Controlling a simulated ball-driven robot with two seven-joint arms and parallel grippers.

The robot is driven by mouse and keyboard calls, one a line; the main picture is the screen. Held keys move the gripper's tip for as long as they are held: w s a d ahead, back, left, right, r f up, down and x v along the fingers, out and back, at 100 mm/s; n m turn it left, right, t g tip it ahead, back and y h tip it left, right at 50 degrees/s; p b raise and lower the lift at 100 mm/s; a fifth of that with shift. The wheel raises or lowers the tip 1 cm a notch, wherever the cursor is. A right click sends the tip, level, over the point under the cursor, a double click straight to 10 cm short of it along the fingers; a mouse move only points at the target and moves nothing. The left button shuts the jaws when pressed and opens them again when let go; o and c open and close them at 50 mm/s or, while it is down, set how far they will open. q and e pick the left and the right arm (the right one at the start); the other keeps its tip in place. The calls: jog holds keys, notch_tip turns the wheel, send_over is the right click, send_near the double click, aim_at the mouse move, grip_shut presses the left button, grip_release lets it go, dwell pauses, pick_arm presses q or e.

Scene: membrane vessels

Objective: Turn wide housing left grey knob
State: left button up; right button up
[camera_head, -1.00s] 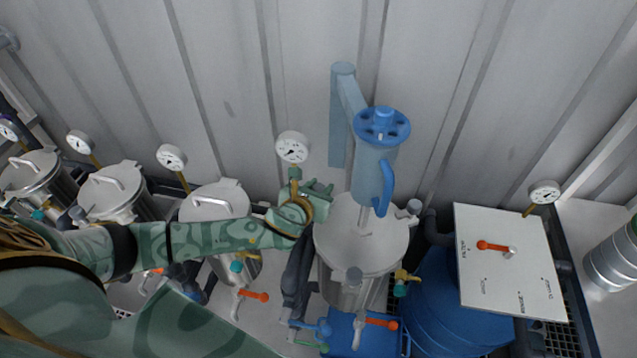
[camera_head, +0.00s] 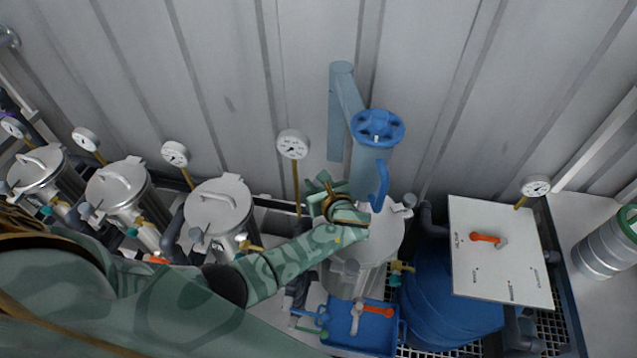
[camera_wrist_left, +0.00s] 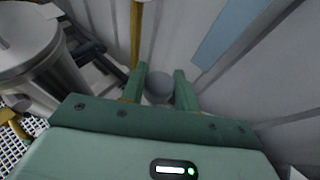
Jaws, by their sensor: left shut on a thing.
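The wide housing (camera_head: 388,238) is a steel vessel with a pale round lid under a blue mixer. My left gripper (camera_head: 325,185) reaches the left back edge of that lid, with its arm crossing in front of the lid's left part. In the left wrist view, my left gripper's green fingers (camera_wrist_left: 160,84) are shut on a round grey knob (camera_wrist_left: 158,88). In the head view that left grey knob is hidden by the gripper. Another grey knob (camera_head: 409,200) shows at the lid's right edge. My right gripper is in neither view.
The blue mixer (camera_head: 366,167) stands close right of my left gripper. A gauge (camera_head: 293,144) on a brass stem is close on the left. Smaller vessels (camera_head: 218,206) line the left. A blue barrel (camera_head: 440,300) and a white panel (camera_head: 500,258) stand right.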

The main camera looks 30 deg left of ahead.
pick_arm(q)
jog(key=shift+n+g+y, duration=0.4)
jog(key=shift+n, duration=0.1)
jog(key=o, duration=1)
jog(key=shift+c, duration=0.2)
